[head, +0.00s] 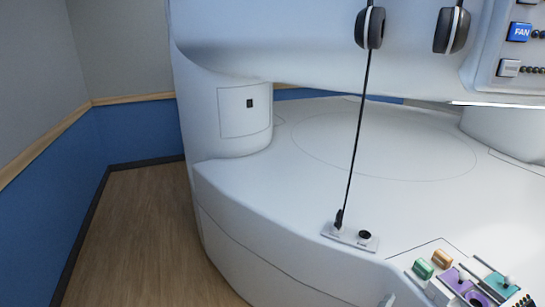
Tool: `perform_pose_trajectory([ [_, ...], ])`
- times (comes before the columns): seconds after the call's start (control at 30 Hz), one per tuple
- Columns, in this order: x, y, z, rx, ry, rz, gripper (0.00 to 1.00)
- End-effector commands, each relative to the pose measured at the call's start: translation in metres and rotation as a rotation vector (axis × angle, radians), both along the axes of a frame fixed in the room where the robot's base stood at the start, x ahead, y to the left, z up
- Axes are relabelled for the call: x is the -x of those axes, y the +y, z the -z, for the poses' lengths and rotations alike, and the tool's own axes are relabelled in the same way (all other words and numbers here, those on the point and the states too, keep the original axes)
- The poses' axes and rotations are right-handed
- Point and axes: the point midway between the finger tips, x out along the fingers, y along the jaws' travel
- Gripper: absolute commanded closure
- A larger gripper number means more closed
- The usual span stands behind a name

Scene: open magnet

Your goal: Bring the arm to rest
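My arm and my gripper are not visible in the head view, so I cannot see their pose or whether the gripper holds anything. The large white open magnet (235,210) fills the middle and right of the view. Its lower part has a broad flat top (300,185), and its upper part (270,50) hangs over it with a gap between.
Headphones (370,28) hang at the top, with a black cable (355,130) running down to a socket plate (350,236). Colored connectors (460,280) sit at lower right. A button panel (515,50) is at upper right. Wooden floor (140,240) is clear at left, beside a blue-and-grey wall (45,200).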

Motion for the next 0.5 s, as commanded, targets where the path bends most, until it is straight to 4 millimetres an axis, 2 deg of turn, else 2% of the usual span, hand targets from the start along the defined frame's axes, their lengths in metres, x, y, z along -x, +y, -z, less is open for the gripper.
perform_pose_trajectory([
  [0.17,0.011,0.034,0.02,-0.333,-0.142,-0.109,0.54],
  [0.27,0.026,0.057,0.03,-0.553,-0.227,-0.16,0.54],
  [0.37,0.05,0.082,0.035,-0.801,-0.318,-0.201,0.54],
  [0.5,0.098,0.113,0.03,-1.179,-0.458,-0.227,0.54],
])
